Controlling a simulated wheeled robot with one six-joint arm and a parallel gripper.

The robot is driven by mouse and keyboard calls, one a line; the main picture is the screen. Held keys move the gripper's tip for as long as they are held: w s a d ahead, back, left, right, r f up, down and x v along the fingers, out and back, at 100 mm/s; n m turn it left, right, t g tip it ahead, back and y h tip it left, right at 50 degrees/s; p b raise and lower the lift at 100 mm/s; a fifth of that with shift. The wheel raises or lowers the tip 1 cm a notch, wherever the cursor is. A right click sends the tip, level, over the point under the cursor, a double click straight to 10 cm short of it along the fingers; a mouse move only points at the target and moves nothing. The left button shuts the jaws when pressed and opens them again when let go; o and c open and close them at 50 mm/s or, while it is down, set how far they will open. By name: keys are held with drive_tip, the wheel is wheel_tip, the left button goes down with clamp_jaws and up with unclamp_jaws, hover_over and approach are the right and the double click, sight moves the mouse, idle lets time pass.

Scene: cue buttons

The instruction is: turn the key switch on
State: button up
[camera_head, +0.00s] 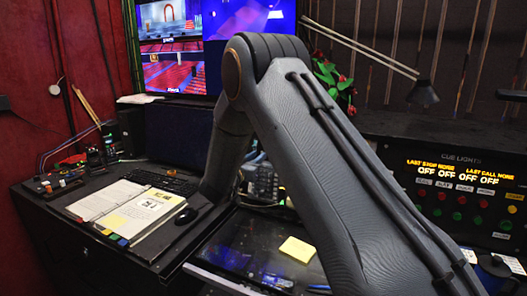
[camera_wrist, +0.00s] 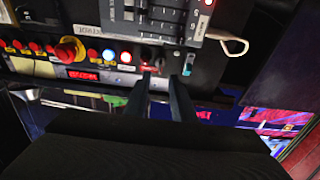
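My gripper (camera_wrist: 161,77) shows in the wrist view as two dark fingers, spread apart with a gap and nothing seen between them. Its tips reach toward a black control panel (camera_wrist: 210,72) with a row of round controls. A small dark reddish control (camera_wrist: 147,56) sits just beyond the left fingertip. It may be the key switch, but its shape and position are too small and partly covered to tell. I cannot tell whether a finger touches it. In the head view my arm covers the middle, and the gripper and this panel's controls are hidden.
A red mushroom button on a yellow base (camera_wrist: 72,50) and lit round buttons (camera_wrist: 109,54) are left of the fingers. A fader panel (camera_wrist: 165,20) is above. In the head view, a notebook (camera_head: 130,210), mouse (camera_head: 186,215) and cue light panel (camera_head: 462,195) flank my arm.

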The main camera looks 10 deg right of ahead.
drive_tip(key=shift+p+x, duration=1)
drive_tip(key=shift+x, duration=2.15)
clamp_jaws()
